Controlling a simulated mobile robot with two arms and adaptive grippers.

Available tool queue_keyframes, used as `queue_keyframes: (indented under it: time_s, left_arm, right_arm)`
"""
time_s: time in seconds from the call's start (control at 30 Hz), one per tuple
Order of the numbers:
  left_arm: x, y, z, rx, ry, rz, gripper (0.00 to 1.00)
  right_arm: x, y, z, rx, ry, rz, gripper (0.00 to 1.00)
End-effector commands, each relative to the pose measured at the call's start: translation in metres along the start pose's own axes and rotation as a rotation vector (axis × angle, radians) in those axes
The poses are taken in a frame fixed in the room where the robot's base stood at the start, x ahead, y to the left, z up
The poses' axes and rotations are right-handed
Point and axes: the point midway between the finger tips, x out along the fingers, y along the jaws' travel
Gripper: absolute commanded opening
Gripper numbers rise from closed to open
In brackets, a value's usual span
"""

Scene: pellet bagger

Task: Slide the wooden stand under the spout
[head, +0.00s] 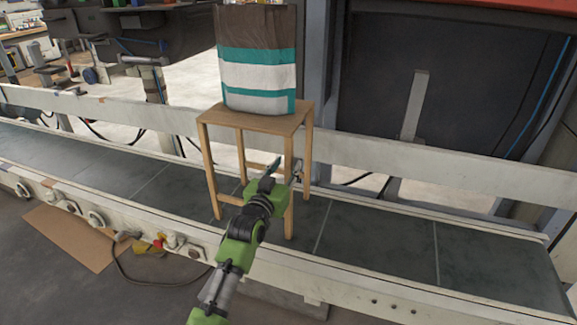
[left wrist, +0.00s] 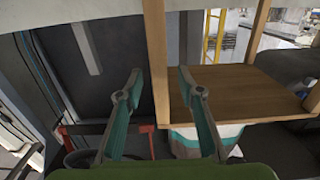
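The wooden stand (head: 245,120) stands upright on the grey conveyor bed, with its square top and slim legs showing. A brown, teal and white bag (head: 258,72) rests on its top; the bag's upper end is cut off. My left gripper (head: 283,169) is open at the stand's near right leg, with one finger on each side. In the left wrist view the open gripper (left wrist: 160,73) has the leg between its fingertips, with no visible grip; the stand's top (left wrist: 225,92) is to the right. The spout is not visible. My right gripper is not in view.
Pale rails (head: 400,157) run along the back of the conveyor (head: 380,240), and a pale edge with knobs runs along its front. A dark machine panel (head: 450,95) stands behind at the right. The conveyor is clear on both sides of the stand.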

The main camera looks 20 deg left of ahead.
Motion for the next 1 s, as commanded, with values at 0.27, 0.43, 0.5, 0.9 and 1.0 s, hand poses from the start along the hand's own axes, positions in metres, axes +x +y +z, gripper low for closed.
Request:
queue_keyframes:
  time_s: [0.27,0.43,0.5,0.9,1.0]
  left_arm:
    - [0.022,0.0,0.0,-0.001,0.001,0.0,0.35]
    - [0.024,0.0,0.0,0.0,0.0,0.0,0.35]
    - [0.023,0.0,0.0,0.0,0.0,0.0,0.35]
    - [0.023,0.0,0.0,0.0,0.0,0.0,0.0]
    - [0.023,0.0,0.0,0.0,0.0,0.0,0.0]
  right_arm:
    - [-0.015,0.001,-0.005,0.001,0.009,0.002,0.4]
    - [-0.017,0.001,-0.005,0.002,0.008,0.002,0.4]
    - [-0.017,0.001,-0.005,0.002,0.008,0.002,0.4]
    - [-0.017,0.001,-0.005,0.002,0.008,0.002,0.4]
    - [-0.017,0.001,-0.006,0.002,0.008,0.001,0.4]
